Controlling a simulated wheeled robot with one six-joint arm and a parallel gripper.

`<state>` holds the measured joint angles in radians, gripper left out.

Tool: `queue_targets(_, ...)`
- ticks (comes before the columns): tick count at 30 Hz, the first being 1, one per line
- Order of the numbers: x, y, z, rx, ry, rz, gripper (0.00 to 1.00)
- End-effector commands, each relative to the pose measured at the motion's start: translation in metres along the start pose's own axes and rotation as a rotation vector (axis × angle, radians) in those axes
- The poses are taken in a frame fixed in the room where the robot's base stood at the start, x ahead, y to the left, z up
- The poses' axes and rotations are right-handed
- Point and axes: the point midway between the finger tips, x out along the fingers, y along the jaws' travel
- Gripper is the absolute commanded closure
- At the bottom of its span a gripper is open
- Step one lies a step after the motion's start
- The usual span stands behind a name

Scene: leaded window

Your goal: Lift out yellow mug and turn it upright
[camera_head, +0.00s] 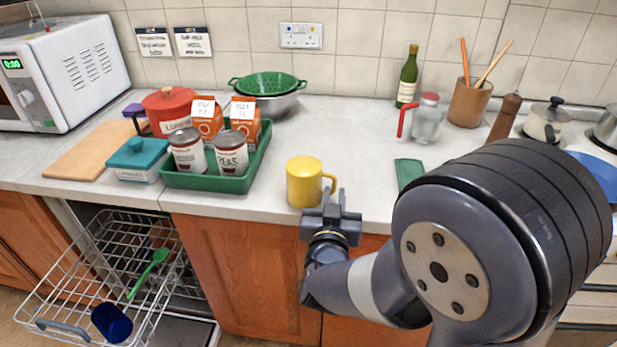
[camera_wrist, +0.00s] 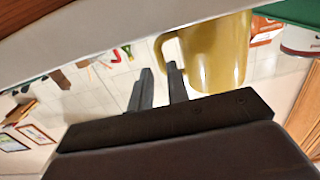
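The yellow mug (camera_head: 304,184) stands on end on the counter near its front edge, with its handle towards the right. I cannot clearly tell whether its upper end is the mouth or the base. In the wrist view, which is turned over, the mug (camera_wrist: 217,52) fills the upper middle. My gripper (camera_head: 333,192) is at the counter edge, just right of and in front of the mug, close to the handle. Its two fingers (camera_wrist: 160,68) are apart with nothing held between them. One fingertip overlaps the handle in view; contact cannot be told.
The open dishwasher rack (camera_head: 70,285) at lower left holds a dark blue cup (camera_head: 111,322) and a green utensil (camera_head: 148,273). A green tray (camera_head: 208,181) with cans and cartons stands left of the mug. Counter behind the mug is clear; a green cloth (camera_head: 409,172) lies right.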

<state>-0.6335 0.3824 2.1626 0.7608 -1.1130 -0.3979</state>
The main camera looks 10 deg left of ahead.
Motion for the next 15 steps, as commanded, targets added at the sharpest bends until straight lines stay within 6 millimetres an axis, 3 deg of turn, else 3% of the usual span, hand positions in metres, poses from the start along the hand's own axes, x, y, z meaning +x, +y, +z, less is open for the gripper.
queue_targets(9,0.043,-0.001,-0.008,-0.001,0.000,0.002,0.84)
queue_targets(15,0.049,-0.001,-0.008,0.000,0.001,0.001,0.84)
